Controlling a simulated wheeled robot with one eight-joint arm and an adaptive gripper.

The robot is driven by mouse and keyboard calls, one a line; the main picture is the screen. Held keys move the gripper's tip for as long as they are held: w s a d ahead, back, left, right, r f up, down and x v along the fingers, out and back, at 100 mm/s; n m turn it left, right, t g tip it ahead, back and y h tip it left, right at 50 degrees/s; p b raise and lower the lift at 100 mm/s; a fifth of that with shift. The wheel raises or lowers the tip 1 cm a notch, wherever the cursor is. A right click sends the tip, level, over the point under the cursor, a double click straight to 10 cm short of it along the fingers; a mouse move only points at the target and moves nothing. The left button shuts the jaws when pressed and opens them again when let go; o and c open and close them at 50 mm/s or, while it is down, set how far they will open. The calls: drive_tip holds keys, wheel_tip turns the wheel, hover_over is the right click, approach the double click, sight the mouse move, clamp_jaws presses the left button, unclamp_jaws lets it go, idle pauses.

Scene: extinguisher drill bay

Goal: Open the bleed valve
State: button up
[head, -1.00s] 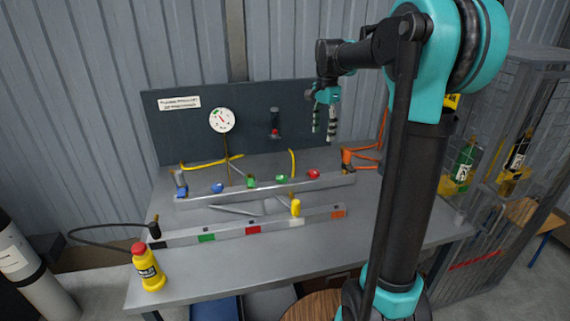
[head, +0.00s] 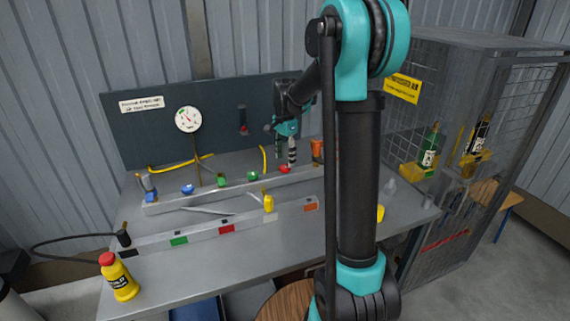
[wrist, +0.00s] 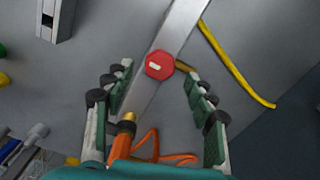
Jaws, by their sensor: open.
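A red knob (head: 285,169) sits at the right end of the rear grey rail (head: 222,190) on the workbench. In the wrist view the red knob (wrist: 159,65) is eight-sided with a white mark, and shows between my open fingers near their tips. My gripper (head: 286,161) points down just above the knob; in the wrist view my gripper (wrist: 157,76) is empty, with a finger on each side. I cannot tell whether the fingers touch the knob. Blue (head: 187,189) and green (head: 252,176) knobs sit farther left on the rail. No label reading bleed valve is legible.
An orange cylinder (wrist: 124,130) with a hose lies close to my gripper. A yellow hose (wrist: 235,65) runs beside the rail. A dark back panel (head: 150,130) with a gauge (head: 188,119) stands behind. A yellow bottle (head: 118,278) stands front left; a mesh cage (head: 470,75) stands right.

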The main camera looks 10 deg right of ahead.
sight(285, 168)
drive_tip(key=shift+f, duration=1.5)
drive_tip(key=c, duration=1.2)
